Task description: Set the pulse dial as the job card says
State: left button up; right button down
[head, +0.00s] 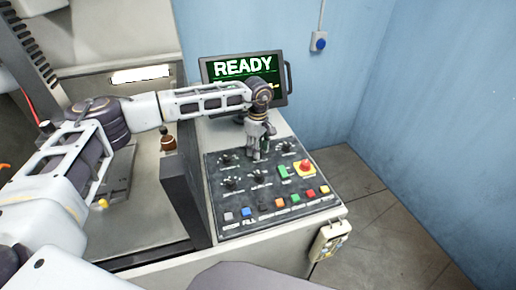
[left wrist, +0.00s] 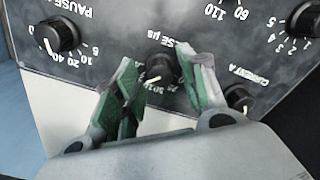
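The control panel (head: 222,207) is dark and sloped, with several black dials. My left gripper (head: 258,157) points down over the upper middle of the panel. In the left wrist view its green-padded fingers (left wrist: 162,75) are open. A black knob with a white pointer line (left wrist: 158,66), its label partly covered and ending in "SE µs", shows between the fingertips with gaps at both sides; I cannot tell whether the tips reach around it. In the head view the gripper hides that spot. I see no readable job card. My right gripper is out of view.
A PAUSE dial (left wrist: 60,36) and a CURRENT A dial (left wrist: 238,99) flank the knob. A red emergency button (head: 305,167), a green button (head: 283,171) and a row of coloured buttons are on the panel. A screen reading READY (head: 243,68) stands behind.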

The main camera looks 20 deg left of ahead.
pick_arm(q)
jog(key=shift+r, duration=0.55)
notch_tip(320, 180, up, 11)
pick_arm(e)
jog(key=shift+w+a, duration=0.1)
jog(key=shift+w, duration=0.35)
pick_arm(q)
jog(key=shift+f, duration=0.1)
dwell(0.4)
